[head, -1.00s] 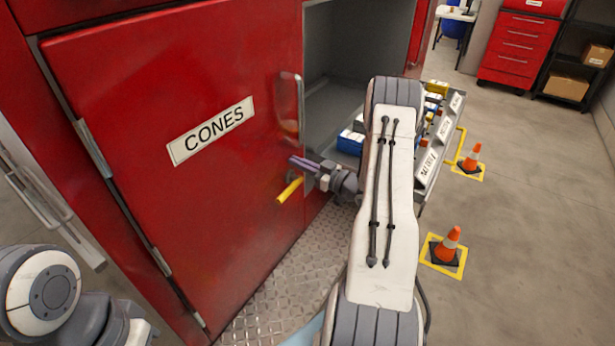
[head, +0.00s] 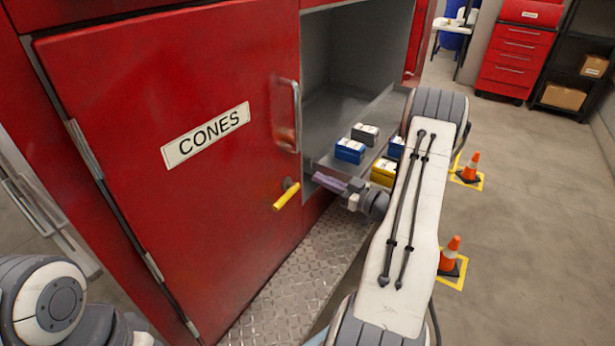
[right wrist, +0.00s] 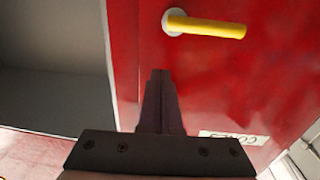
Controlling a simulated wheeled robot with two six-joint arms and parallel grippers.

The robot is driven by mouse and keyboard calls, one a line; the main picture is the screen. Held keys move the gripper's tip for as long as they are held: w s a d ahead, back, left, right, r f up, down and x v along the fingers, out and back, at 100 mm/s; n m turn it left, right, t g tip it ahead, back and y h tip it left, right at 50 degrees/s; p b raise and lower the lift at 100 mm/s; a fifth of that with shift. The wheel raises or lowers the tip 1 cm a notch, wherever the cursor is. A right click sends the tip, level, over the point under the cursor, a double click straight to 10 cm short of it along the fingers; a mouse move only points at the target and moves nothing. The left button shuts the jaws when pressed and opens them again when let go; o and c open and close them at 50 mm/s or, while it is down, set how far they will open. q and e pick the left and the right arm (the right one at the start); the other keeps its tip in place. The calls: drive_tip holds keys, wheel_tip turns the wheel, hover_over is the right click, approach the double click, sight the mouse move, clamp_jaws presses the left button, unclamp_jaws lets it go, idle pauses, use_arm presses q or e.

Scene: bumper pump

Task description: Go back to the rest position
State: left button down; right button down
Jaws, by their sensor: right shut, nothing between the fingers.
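My right gripper (head: 328,183) is shut and empty in the head view, in front of the cabinet opening, just right of the yellow handle (head: 287,196). In the right wrist view its shut fingers (right wrist: 161,75) point at the red door, and the yellow handle (right wrist: 208,25) is beyond them, apart from the fingers. The red door (head: 110,110) carries a CONES label (head: 206,135) and is closed. My left gripper is out of view; only part of my left arm shows at the lower left.
An open compartment with a pulled-out tray (head: 330,164) holds blue, grey and yellow boxes, partly hidden by my right arm. Two orange cones (head: 471,167) (head: 450,252) stand on yellow-marked floor squares at right. A red drawer chest (head: 513,60) and a dark shelf (head: 573,75) stand farther back. Open floor lies at right.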

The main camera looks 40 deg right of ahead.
drive_tip(key=v, duration=0.5)
drive_tip(key=shift+d+b, duration=0.2)
drive_tip(key=shift+b, duration=0.15)
drive_tip(key=w+a+m+g+h, duration=0.2)
drive_tip(key=w+a+g+h, duration=0.55)
drive_tip(key=a, duration=0.25)
drive_tip(key=s+a+r+n+g+y, duration=0.1)
drive_tip(key=s+a+r+n+g, duration=0.1)
drive_tip(key=s+a, duration=0.7)
drive_tip(key=s+a+r+n+g+y, duration=0.1)
drive_tip(key=s+a+g, duration=0.3)
drive_tip(key=s+a, duration=0.6)
drive_tip(key=s+a+r+n+g+y, duration=0.1)
drive_tip(key=s+a+r+n+g, duration=0.1)
drive_tip(key=s+a, duration=0.7)
drive_tip(key=shift+s+a+r+n+g, duration=0.4)
drive_tip(key=shift+a+r+g, duration=0.3)
drive_tip(key=shift+a+g, duration=0.2)
